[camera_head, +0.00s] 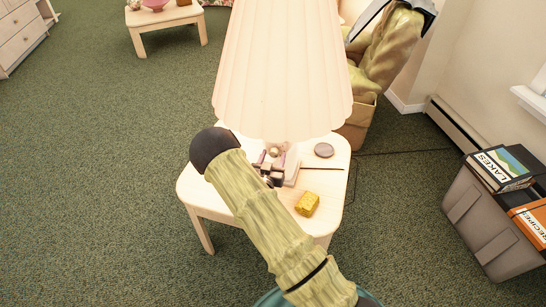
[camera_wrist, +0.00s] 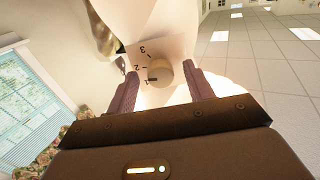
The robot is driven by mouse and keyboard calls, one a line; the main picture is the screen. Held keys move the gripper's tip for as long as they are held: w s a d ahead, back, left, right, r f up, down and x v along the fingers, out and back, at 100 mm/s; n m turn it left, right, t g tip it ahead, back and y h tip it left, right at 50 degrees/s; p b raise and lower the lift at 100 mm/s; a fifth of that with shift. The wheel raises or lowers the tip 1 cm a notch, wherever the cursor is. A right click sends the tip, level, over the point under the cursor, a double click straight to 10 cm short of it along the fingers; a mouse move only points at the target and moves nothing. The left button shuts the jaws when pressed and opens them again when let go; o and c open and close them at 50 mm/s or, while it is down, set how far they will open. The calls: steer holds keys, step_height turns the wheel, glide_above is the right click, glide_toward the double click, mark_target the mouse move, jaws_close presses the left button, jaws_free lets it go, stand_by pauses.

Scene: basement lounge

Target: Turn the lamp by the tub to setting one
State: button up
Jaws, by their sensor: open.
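A lamp with a large pleated cream shade (camera_head: 282,70) stands on a small pale wooden table (camera_head: 200,185). In the wrist view its round tan knob (camera_wrist: 162,72) sits on a pale plate (camera_wrist: 150,46) marked with 3 and 2. A dark mark shows at the knob's lower left; I cannot tell for sure which number it points to. My gripper (camera_head: 268,168) is at the lamp's base. In the wrist view its two fingers (camera_wrist: 158,82) are apart, one on each side of the knob, with nothing gripped. The grey tub (camera_head: 490,225) stands on the floor at the right.
Books (camera_head: 500,168) lie on the tub. An armchair (camera_head: 385,60) stands behind the table. Green carpet is open to the left.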

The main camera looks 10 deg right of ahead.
steer(key=shift+w+d, duration=0.1)
steer(key=shift+w, duration=0.2)
steer(key=c, duration=1)
